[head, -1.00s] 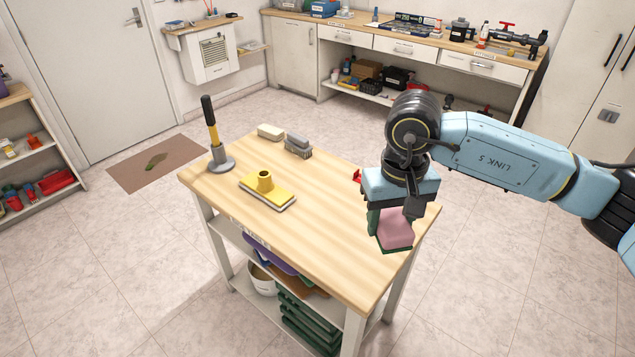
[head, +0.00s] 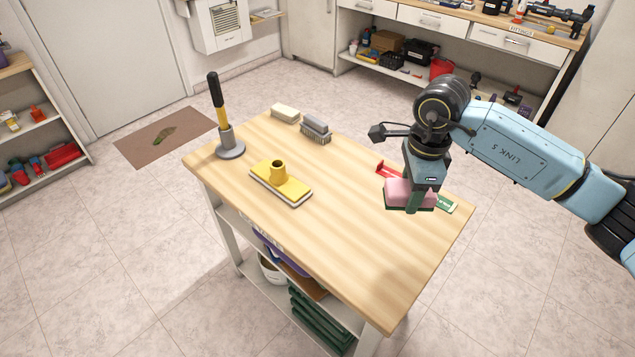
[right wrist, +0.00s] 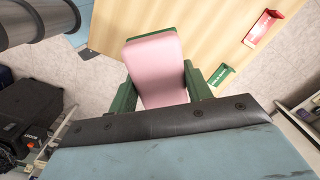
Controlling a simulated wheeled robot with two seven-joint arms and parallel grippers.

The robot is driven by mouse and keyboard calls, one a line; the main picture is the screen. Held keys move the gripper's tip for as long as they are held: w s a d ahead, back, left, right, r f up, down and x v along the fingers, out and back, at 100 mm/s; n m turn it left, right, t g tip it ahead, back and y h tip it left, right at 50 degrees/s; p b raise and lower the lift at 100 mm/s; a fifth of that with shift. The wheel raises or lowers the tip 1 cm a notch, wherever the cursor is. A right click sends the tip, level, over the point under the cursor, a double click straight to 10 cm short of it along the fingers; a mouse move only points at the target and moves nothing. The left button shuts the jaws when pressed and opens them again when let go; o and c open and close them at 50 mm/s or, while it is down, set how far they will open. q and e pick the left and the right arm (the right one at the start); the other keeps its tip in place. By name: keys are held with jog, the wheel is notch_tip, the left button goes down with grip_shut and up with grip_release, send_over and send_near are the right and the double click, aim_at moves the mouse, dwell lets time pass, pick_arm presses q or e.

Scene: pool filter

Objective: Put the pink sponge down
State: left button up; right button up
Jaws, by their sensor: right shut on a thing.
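The pink sponge (head: 398,192) has a dark green layer on its underside. My right gripper (head: 411,205) is shut on it, over the right part of the wooden table (head: 330,255). In the right wrist view the sponge (right wrist: 158,65) sits between the two green fingers of the right gripper (right wrist: 160,85). I cannot tell whether its underside touches the tabletop. My left gripper is not in view.
A red holder (head: 386,168) and a green label (head: 447,206) lie close to the sponge. A yellow-topped pad (head: 290,184), a grey brush (head: 316,132), a cream block (head: 285,114) and an upright handled tool (head: 228,145) stand further left. The table's front is clear.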

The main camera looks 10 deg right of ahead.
aim_at(413, 243)
jog(key=f+m, duration=0.1)
jog(key=m, duration=0.1)
jog(key=d+f+m, duration=0.1)
jog(key=m, duration=0.2)
jog(key=d+f+m, duration=0.1)
jog(key=m, duration=0.2)
jog(key=shift+w+b, duration=0.35)
jog(key=shift+w, duration=0.05)
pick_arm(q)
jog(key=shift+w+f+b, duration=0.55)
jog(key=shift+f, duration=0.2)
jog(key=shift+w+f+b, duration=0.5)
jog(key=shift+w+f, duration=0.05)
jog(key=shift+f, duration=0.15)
pick_arm(e)
jog(key=shift+w+d+f+m, duration=0.1)
jog(key=shift+d+f+m, duration=0.55)
jog(key=shift+f+m, duration=1.75)
jog(key=shift+d+f+m, duration=0.7)
jog(key=shift+f+m, duration=1.35)
jog(key=shift+f, duration=0.5)
jog(key=shift+w+d+f+m, duration=0.1)
jog(key=shift+d+f+m, duration=0.55)
jog(key=shift+f+m, duration=1.75)
jog(key=shift+f, duration=0.15)
